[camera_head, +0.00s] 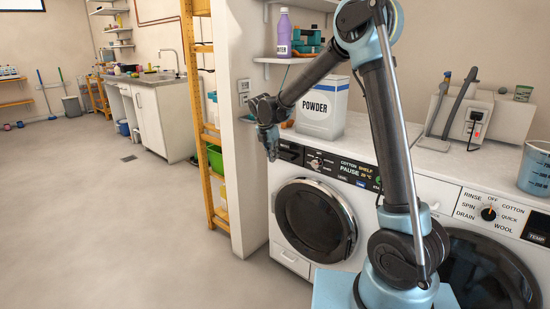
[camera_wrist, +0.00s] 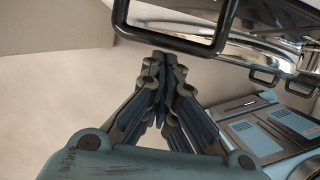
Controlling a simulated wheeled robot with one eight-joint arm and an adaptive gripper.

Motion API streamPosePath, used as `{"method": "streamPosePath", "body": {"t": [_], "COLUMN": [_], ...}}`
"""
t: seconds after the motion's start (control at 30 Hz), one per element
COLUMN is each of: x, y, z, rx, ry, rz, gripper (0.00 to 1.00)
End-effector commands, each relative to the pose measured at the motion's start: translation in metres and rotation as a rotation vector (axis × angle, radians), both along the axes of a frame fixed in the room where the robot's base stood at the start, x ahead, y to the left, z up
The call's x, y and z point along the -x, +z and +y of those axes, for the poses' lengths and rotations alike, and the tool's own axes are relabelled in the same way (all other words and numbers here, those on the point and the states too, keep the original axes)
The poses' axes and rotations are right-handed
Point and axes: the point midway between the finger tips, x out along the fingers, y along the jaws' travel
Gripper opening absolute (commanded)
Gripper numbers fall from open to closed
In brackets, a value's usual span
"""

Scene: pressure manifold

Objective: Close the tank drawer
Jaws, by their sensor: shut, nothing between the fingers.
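The left machine (camera_head: 315,215) has a dark drawer front (camera_head: 290,153) at its top left corner, most likely the tank drawer. My gripper (camera_head: 271,157) hangs fingers down just left of and in front of this drawer and partly covers its left end. I cannot tell from here how far the drawer stands out. In the wrist view my gripper (camera_wrist: 161,58) is shut and empty. A black rectangular frame (camera_wrist: 165,36) lies just beyond its fingertips; I cannot tell whether it belongs to the drawer, and no contact shows.
The round door (camera_head: 315,220) of the left machine looks closed below the drawer. A powder container (camera_head: 322,108) stands on the counter. A yellow rack (camera_head: 203,140) and a wall end stand to the left. The floor (camera_head: 120,225) at left is clear.

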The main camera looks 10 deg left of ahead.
Motion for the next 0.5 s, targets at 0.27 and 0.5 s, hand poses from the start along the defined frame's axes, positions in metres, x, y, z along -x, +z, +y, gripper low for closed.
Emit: {"method": "streamPosePath", "body": {"t": [0.27, 0.5], "x": [0.023, 0.033], "y": [0.022, 0.066], "z": [0.015, 0.02], "rx": [0.0, 0.0], "ry": [-0.002, -0.003], "rz": [0.001, 0.001], "gripper": [0.0, 0.0]}}
